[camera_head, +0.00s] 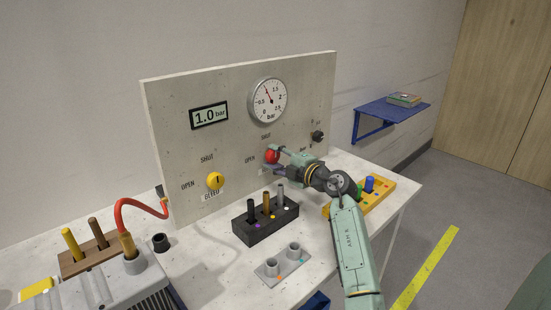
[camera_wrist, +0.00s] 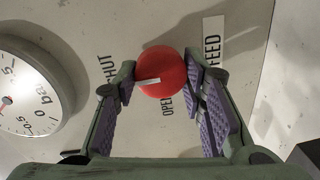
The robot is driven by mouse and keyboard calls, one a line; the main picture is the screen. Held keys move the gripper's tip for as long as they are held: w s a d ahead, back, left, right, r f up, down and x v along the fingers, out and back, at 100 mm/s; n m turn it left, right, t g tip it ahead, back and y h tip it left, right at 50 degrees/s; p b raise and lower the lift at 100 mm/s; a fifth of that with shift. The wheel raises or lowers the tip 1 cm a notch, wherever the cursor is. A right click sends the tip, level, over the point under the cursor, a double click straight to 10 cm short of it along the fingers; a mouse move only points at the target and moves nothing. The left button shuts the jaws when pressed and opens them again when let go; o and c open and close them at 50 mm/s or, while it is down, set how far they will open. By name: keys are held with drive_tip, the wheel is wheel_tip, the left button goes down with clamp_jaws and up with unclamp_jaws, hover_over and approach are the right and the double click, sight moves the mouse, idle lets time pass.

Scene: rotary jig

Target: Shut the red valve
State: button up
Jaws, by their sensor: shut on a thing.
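The red valve (camera_head: 271,156) is a round knob on the upright panel (camera_head: 170,120), below the dial gauge. It also shows in the wrist view (camera_wrist: 165,66), with a white pointer mark lying towards the printed SHUT side, tilted slightly towards OPEN. My gripper (camera_head: 276,161) is shut on the knob, one purple-padded finger on each side, as the wrist view shows (camera_wrist: 160,88). The SHUT, OPEN and FEED labels stand around the knob.
A yellow valve (camera_head: 215,181) marked BLEED is to the left, and a black knob (camera_head: 318,137) to the right. On the bench stand a black block with pegs (camera_head: 266,224), a grey two-cup plate (camera_head: 282,264), a yellow peg tray (camera_head: 381,198) and a red hose (camera_head: 134,202).

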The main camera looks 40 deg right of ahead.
drive_tip(key=o, duration=1.1)
drive_tip(key=shift+o, duration=0.2)
drive_tip(key=shift+s, duration=0.1)
drive_tip(key=s, duration=1.1)
drive_tip(key=shift+s+d+r, duration=0.35)
drive_tip(key=shift+s+d, duration=0.05)
drive_tip(key=shift+d, duration=0.05)
